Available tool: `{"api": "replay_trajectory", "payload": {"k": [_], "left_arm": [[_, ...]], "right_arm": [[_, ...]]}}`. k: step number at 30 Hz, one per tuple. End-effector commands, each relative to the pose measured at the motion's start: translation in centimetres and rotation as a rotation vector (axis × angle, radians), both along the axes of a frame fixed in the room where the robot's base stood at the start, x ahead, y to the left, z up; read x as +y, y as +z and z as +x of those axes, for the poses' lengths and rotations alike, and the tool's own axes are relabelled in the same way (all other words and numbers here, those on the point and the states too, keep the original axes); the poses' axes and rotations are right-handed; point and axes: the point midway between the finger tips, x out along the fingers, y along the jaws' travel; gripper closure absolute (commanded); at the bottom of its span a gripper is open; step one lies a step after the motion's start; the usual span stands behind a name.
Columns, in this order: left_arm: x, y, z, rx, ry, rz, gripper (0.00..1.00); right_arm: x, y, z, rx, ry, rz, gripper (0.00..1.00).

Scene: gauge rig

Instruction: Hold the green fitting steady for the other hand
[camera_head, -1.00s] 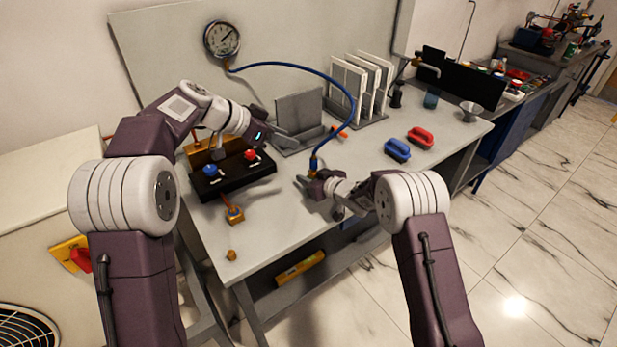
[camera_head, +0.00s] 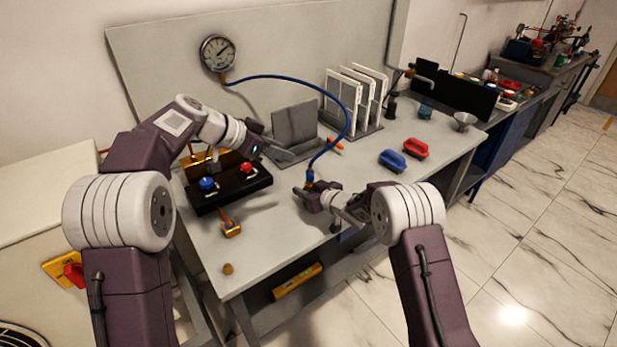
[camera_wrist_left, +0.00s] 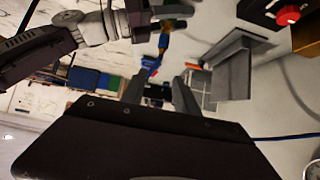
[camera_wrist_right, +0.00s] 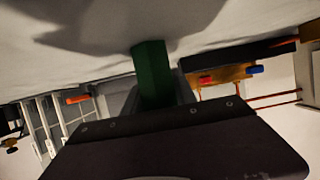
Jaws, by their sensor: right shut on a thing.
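The green fitting (camera_wrist_right: 152,75) shows in the right wrist view as a dark green block between the jaws of my right gripper (camera_wrist_right: 160,98). My right gripper (camera_head: 304,193) is shut on it, low over the front of the bench; the fitting is hard to make out in the head view. The blue hose (camera_head: 345,115) runs from the gauge (camera_head: 218,53) to an end at my right gripper; I cannot tell whether it joins the fitting. My left gripper (camera_head: 287,154) is higher and further back, beside the grey plate. In the left wrist view its fingers (camera_wrist_left: 160,92) are apart and empty.
A black box with blue and red knobs (camera_head: 228,188) stands left on the bench. A grey upright plate (camera_head: 294,122) and a rack of white panels (camera_head: 357,95) stand behind. Blue (camera_head: 392,160) and red (camera_head: 415,148) handled objects lie right.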

Motion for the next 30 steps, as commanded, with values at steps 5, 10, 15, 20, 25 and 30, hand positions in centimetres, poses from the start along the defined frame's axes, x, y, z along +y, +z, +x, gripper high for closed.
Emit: {"api": "replay_trajectory", "payload": {"k": [5,10,15,20,25,30], "left_arm": [[0.0,0.0,0.0,0.000,0.000,0.000,0.64],[0.0,0.0,0.0,-0.011,-0.010,0.008,0.68],[4.8,-1.5,3.6,-0.228,0.004,0.300,0.68],[14.3,-4.0,6.6,-0.495,-0.125,0.960,0.68],[16.9,-2.0,8.3,-0.834,-0.484,1.571,0.68],[10.3,-1.4,7.0,-1.299,-0.964,1.917,0.68]], "right_arm": [[0.0,0.1,0.0,-0.001,0.000,0.001,1.00],[0.0,0.1,0.0,-0.001,0.000,0.001,1.00],[0.0,0.0,0.0,-0.001,0.000,0.001,1.00],[0.0,0.1,0.0,-0.001,0.000,0.001,1.00],[0.0,0.1,0.0,-0.001,0.000,0.001,1.00],[0.0,0.0,0.0,-0.001,0.000,0.001,1.00]]}}
